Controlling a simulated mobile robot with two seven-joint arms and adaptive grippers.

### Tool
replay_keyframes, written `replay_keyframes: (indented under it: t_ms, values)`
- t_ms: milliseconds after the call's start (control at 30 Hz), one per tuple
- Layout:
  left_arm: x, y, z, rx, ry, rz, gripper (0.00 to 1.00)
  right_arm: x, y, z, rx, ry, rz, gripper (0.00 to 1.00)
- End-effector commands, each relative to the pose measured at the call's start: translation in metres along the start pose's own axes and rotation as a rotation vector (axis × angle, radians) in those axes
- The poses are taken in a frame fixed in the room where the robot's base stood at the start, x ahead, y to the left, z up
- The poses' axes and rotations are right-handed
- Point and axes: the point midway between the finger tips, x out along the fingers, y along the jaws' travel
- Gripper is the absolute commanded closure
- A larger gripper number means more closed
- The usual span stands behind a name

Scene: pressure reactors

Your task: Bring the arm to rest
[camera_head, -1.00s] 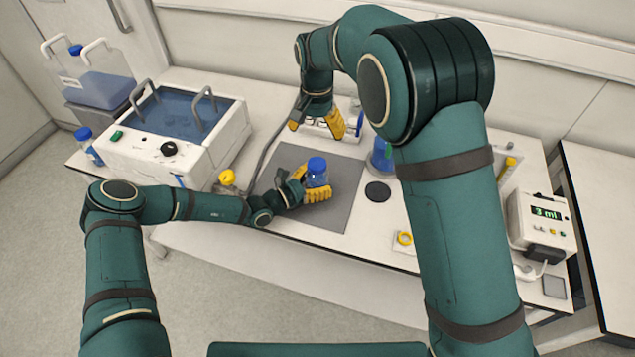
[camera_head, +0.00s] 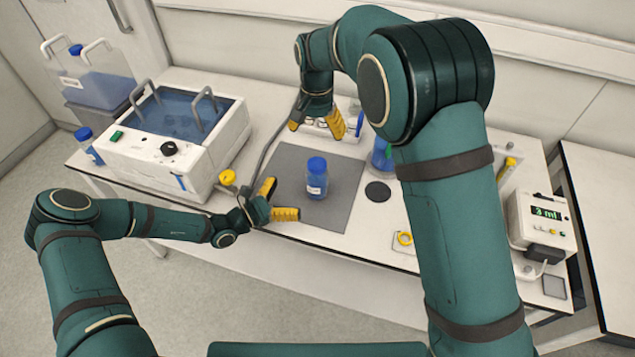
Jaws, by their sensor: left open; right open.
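My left gripper (camera_head: 278,201) is open and empty at the front left edge of the grey mat (camera_head: 340,209). My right gripper (camera_head: 315,128) is open, pointing down at the back of the table, above and behind the mat. Small items with white and blue parts show between and behind its fingers, partly hidden.
A white water bath (camera_head: 150,155) with raised handles fills the table's left side, with a yellow-capped item (camera_head: 227,178) beside it. A device reading 3 ml (camera_head: 543,225) stands far right.

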Motion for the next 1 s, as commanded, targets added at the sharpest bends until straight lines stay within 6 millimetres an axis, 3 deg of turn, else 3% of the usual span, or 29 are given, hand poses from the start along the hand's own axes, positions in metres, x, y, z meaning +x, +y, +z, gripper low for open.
replay_keyframes:
  t_ms: [233,1000]
  values:
    - [-0.018,0.0,0.0,-0.001,-0.001,0.0,0.0,0.0,0.0,0.0,0.0,0.0,0.0,0.17]
    - [-0.018,0.0,0.0,0.0,0.0,0.0,0.0,0.0,0.0,0.0,0.0,0.0,0.0,0.17]
